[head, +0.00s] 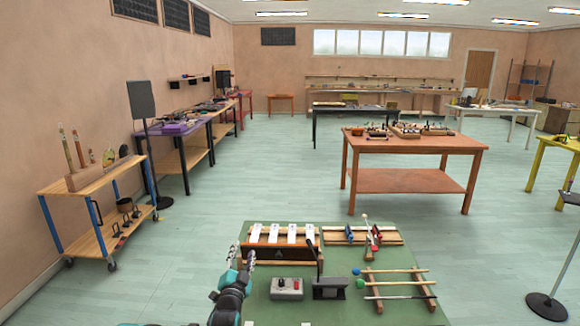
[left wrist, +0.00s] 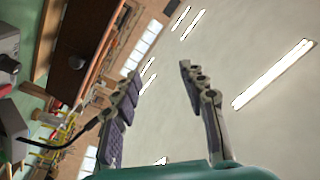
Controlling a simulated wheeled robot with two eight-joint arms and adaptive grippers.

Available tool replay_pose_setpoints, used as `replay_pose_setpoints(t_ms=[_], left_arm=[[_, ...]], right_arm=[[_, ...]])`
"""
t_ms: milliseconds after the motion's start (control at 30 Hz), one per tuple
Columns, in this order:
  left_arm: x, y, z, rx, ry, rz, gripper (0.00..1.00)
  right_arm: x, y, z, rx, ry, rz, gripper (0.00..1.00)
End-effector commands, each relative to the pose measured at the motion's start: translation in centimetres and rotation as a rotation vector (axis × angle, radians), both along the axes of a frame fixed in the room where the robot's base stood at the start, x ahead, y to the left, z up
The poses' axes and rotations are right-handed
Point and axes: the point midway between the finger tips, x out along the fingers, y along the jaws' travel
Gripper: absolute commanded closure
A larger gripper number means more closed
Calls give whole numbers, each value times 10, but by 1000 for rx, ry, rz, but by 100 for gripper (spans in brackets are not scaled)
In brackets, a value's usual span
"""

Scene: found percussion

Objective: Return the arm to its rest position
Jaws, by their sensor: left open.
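My left gripper (head: 241,257) stands at the left edge of the green table (head: 340,262) in the head view, with its fingers pointing up and away. In the left wrist view the left gripper (left wrist: 162,85) has its two fingers well apart, with nothing between them. Behind the fingers are the ceiling, lights and far windows. My right gripper is in neither view.
On the green table are a wooden bar instrument (head: 281,246), a grey box with knobs (head: 287,288), a dark stand (head: 330,288) and a rack of mallets (head: 398,284). A wheeled cart (head: 90,190) stands left. Open floor lies beyond the table.

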Motion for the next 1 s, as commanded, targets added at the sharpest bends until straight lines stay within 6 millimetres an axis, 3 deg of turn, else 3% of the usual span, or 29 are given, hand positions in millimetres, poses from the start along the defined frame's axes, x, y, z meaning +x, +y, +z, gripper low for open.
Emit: replay_pose_setpoints(t_ms=[267, 467, 567, 733, 1000], left_arm=[[-24, 4, 19, -74, 114, 0, 57], [-60, 8, 32, -159, 245, 9, 57], [-94, 11, 38, -224, 343, 24, 57], [-169, 16, 34, -351, 529, 72, 57], [-309, 23, -1, -544, 808, 198, 57]], right_arm=[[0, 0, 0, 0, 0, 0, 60], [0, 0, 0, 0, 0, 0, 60], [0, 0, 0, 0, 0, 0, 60], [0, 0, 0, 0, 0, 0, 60], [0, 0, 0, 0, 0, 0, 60]])
